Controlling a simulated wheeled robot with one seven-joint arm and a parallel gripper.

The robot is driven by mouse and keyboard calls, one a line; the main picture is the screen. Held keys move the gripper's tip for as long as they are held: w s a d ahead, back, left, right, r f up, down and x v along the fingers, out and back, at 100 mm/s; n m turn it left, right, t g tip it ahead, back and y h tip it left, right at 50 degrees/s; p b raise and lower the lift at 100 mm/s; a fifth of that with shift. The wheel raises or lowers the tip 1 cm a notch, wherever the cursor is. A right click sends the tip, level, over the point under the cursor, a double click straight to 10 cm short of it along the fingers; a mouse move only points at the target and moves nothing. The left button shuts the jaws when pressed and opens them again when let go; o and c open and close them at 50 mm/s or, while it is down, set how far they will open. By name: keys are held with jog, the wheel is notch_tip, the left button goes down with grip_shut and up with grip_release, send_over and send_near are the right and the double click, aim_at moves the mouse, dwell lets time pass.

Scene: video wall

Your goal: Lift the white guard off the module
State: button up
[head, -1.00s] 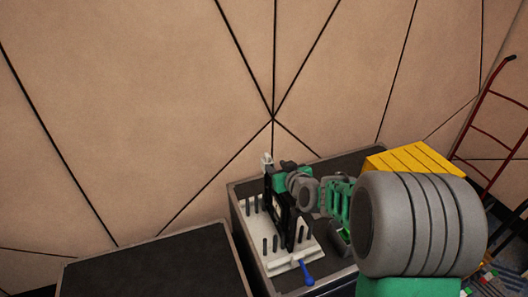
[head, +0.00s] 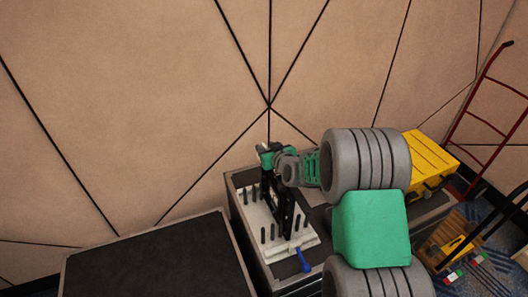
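A black module (head: 283,213) stands upright in a white pegged stand (head: 308,241) on the right-hand case. My gripper (head: 268,158) is at the module's top end, with my arm reaching in from the right. A small pale piece (head: 263,147) shows at the gripper; it may be part of the white guard, but I cannot tell. The gripper's fingers are too small and overlapped to show whether they are open or shut. My arm hides part of the module's right side.
A blue-handled tool (head: 304,262) lies at the front of the stand. A dark-topped case (head: 155,262) is at left, with free room on top. A yellow case (head: 432,158) and a red hand truck (head: 484,120) stand at right. The panelled wall is close behind.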

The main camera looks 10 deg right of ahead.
grip_shut()
jog(key=shift+r, duration=0.15)
dwell(0.5)
